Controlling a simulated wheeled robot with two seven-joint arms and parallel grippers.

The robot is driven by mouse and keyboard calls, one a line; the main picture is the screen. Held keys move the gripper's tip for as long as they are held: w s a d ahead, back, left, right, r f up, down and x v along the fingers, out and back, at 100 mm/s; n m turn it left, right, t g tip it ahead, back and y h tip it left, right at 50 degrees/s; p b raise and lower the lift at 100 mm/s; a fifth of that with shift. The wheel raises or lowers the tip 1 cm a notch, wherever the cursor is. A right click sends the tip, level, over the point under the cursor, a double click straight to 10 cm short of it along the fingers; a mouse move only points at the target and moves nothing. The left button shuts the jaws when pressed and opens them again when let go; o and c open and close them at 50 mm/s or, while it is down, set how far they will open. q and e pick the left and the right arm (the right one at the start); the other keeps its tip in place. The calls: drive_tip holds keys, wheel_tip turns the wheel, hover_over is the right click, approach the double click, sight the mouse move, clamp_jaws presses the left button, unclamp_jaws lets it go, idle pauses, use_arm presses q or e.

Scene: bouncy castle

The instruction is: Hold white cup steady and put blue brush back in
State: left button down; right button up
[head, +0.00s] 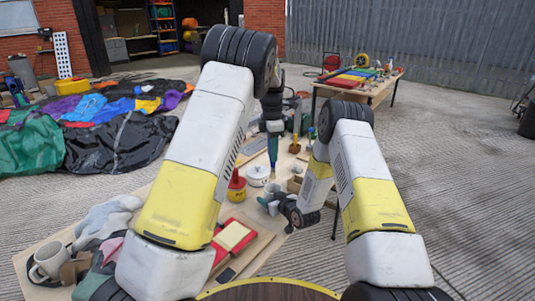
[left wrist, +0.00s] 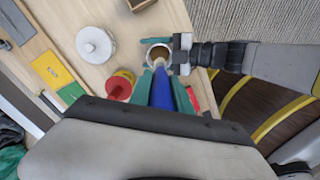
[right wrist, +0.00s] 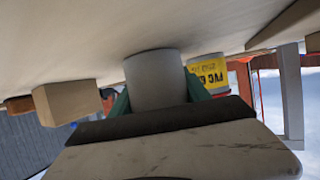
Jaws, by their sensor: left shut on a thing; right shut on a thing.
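The blue brush (head: 273,150) hangs upright, handle up, from my left gripper (head: 273,130), which is shut on it. In the left wrist view the brush (left wrist: 162,90) runs between green fingers, its pale lower end at the mouth of the white cup (left wrist: 147,48). I cannot tell whether the end is inside the rim or just above it. My right gripper (left wrist: 184,50) is shut on the cup from the side. In the right wrist view the cup (right wrist: 155,80) stands upright-looking between the fingers. In the head view the cup (head: 269,200) is partly hidden by the right gripper.
A white round tin (head: 258,176) and a red-topped tin with a yellow label (head: 237,190) stand close left of the cup. A mug (head: 47,262), cloths (head: 108,218) and a red-yellow item (head: 233,236) lie nearer on the wooden table. Another table (head: 370,84) stands behind.

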sight(273, 167)
use_arm(q)
drive_tip(key=shift+d+f, duration=0.1)
drive_tip(key=shift+f, duration=1.85)
drive_tip(key=shift+f, duration=0.2)
drive_tip(key=shift+f, duration=0.35)
drive_tip(key=shift+f, duration=0.25)
drive_tip(key=shift+f, duration=0.4)
drive_tip(key=shift+f, duration=0.3)
drive_tip(key=shift+f, duration=0.6)
drive_tip(key=shift+f, duration=0.15)
drive_tip(key=shift+f, duration=0.35)
